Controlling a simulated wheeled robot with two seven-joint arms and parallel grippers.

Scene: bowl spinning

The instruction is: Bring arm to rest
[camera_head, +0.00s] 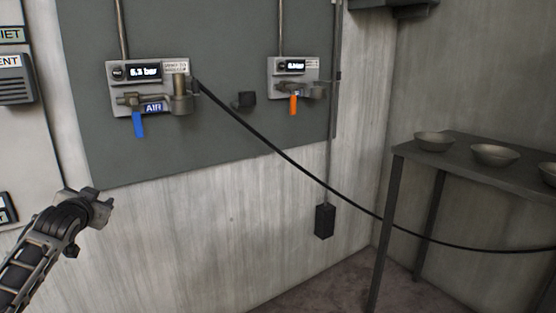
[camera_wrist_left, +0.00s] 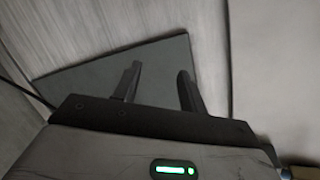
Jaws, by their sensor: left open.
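My left gripper (camera_head: 100,206) is at the lower left of the head view, in front of the pale wall and clear of everything around it. In the left wrist view my left gripper (camera_wrist_left: 158,85) has its two dark fingers apart with nothing between them. The grey panel and the wall show behind the fingers there. My right gripper is in neither view.
A grey panel (camera_head: 220,120) carries an air unit with a blue handle (camera_head: 139,124) and another with an orange handle (camera_head: 293,105). A black hose (camera_head: 290,158) runs from the left unit to the right. A dark table (camera_head: 470,160) holds several bowls (camera_head: 495,155).

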